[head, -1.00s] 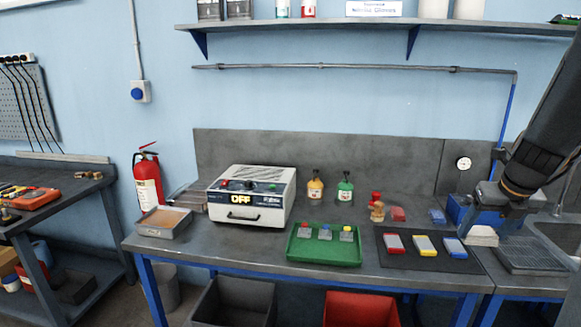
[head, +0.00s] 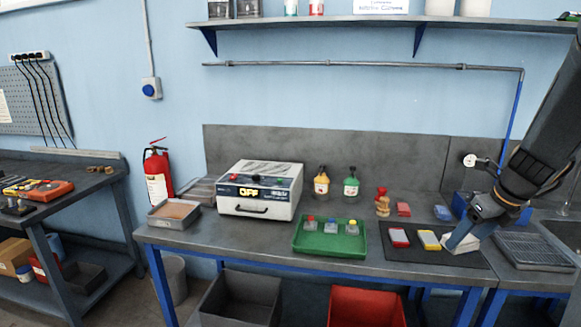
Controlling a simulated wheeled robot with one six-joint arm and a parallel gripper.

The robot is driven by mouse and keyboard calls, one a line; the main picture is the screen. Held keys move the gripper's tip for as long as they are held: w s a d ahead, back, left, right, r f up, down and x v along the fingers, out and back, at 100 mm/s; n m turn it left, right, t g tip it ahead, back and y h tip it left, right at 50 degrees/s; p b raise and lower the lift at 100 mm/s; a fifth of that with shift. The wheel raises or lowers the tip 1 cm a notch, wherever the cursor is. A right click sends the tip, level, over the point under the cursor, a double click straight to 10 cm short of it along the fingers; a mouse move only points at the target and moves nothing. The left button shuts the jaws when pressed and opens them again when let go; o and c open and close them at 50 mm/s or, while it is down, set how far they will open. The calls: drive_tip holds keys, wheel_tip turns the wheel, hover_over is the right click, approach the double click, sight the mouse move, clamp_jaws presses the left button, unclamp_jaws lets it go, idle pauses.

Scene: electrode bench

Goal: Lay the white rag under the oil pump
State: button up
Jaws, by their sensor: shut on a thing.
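My gripper (head: 464,240) is at the right of the bench, low over the right end of the dark mat (head: 390,251). It is shut on a small white rag (head: 462,246), which hangs at the fingertips; whether the rag touches the mat is unclear. A blue body (head: 460,203), perhaps the oil pump, stands behind my gripper and is mostly hidden by it. A round white gauge (head: 470,160) is above it.
A green tray (head: 329,250) with several small bottles is further left. A dark drain grid (head: 534,250) and sink are at right.

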drive_tip(key=w+a+f+n+g+y+b, duration=0.1)
drive_tip(key=w+a+f+n+g+b, duration=0.25)
drive_tip(key=a+f+n, duration=0.75)
drive_tip(key=w+a+f+n+g+y+b, duration=0.2)
drive_tip(key=w+a+f+n+g+b, duration=0.15)
drive_tip(key=a+f+n, duration=0.7)
drive_tip(key=s+a+f+n+g+h+b, duration=0.15)
drive_tip(key=a+f+n+h, duration=0.35)
drive_tip(key=n, duration=0.7)
drive_tip(key=s+a+f+y, duration=0.1)
drive_tip(key=s+f, duration=0.4)
drive_tip(key=f, duration=0.1)
drive_tip(key=shift+f, duration=0.1)
